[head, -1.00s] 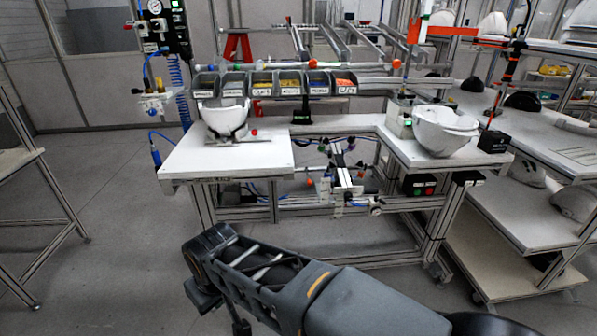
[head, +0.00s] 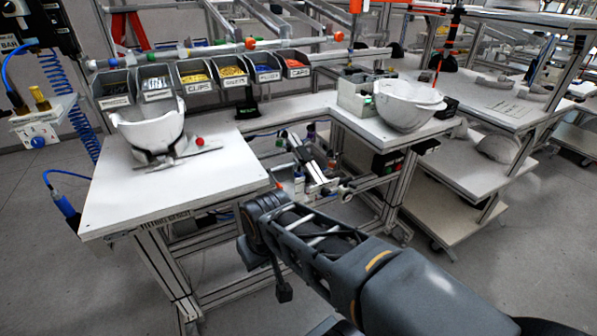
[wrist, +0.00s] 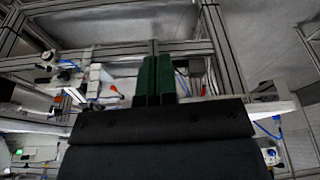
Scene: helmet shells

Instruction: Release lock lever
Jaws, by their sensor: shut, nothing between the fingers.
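A white helmet shell (head: 148,126) sits in a dark holder on the left part of the white workbench (head: 190,185). A flat metal piece with a red knob (head: 200,141) lies beside the holder's base; it may be the lock lever, but I cannot be sure. In the wrist view, my gripper (wrist: 160,62) shows two green fingers close together, shut and empty. A small orange-tipped handle (wrist: 114,89) shows left of the fingers, apart from them. In the head view my arm is low, in front of the bench, and the fingers cannot be made out.
Parts bins (head: 230,72) line the bench's back edge. A clamp fixture (head: 312,165) stands low in the gap between the bench halves. Another white shell (head: 408,105) sits on the right half. A blue coiled hose (head: 68,120) hangs at left. Floor is clear at lower left.

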